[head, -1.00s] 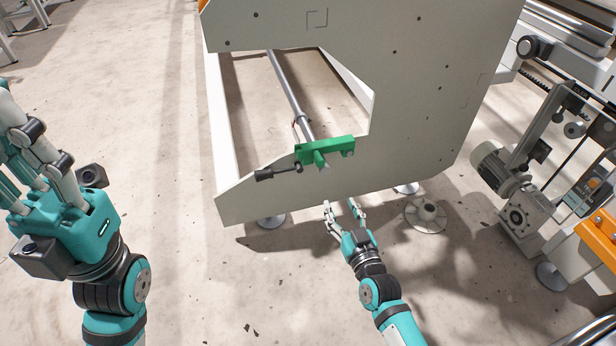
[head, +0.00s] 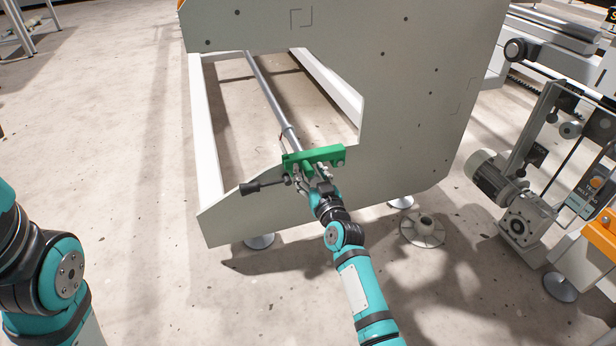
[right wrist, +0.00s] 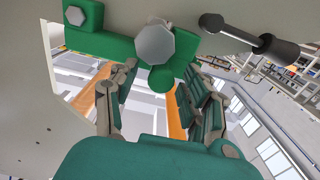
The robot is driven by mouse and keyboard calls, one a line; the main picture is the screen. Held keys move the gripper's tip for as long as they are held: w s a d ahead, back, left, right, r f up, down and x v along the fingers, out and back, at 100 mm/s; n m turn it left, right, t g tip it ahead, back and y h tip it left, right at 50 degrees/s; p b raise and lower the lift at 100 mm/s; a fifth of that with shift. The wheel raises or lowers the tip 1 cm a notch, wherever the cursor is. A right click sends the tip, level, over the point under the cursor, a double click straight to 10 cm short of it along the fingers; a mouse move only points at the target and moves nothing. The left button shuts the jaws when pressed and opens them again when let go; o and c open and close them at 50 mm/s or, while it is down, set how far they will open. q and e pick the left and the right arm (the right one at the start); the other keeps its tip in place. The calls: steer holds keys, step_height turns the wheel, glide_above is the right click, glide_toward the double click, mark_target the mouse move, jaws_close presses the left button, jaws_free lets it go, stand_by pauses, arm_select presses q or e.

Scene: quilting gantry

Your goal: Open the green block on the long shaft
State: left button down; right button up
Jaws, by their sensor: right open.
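The green block (head: 328,153) sits at the near end of the long grey shaft (head: 268,92), by the notch in the pale end plate. A lever with a black handle (head: 262,186) sticks out to its left. My right gripper (head: 311,172) is open at the block's near side and partly covers it. My left gripper is out of view.
The pale end plate (head: 430,110) rises right of and behind the block. A motor unit (head: 495,175) and an orange-topped machine stand at the right. The floor in front is clear.

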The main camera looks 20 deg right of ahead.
steer(key=shift+w, duration=0.85)
steer(key=shift+c, duration=0.4)
jaws_close()
